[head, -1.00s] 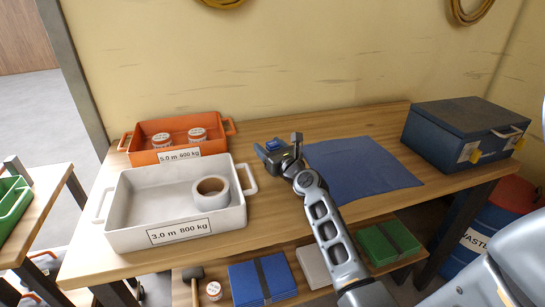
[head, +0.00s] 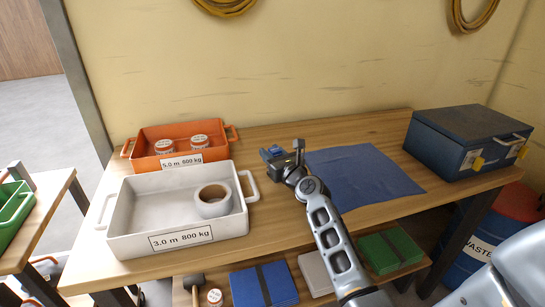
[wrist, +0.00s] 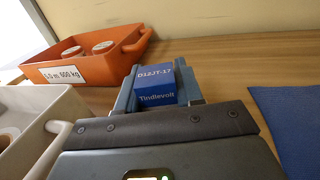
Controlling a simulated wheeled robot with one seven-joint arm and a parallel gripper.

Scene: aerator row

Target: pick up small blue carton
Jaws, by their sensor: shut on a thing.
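The small blue carton (wrist: 156,86) sits between the two fingers of my gripper (wrist: 162,90) in the wrist view, with white lettering on its top and near faces. In the head view my gripper (head: 284,154) is over the wooden table, between the trays and the blue mat, and shut on the carton. Only a small blue part of the carton (head: 276,150) shows there; the gripper hides the rest. I cannot tell for sure whether the carton is touching the tabletop.
An orange tray (head: 142,164) with white-lidded jars and a white tray (head: 124,238) with a tape roll (head: 213,203) stand left. A blue mat (head: 365,180) lies right of my gripper. A dark blue case (head: 466,140) stands far right.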

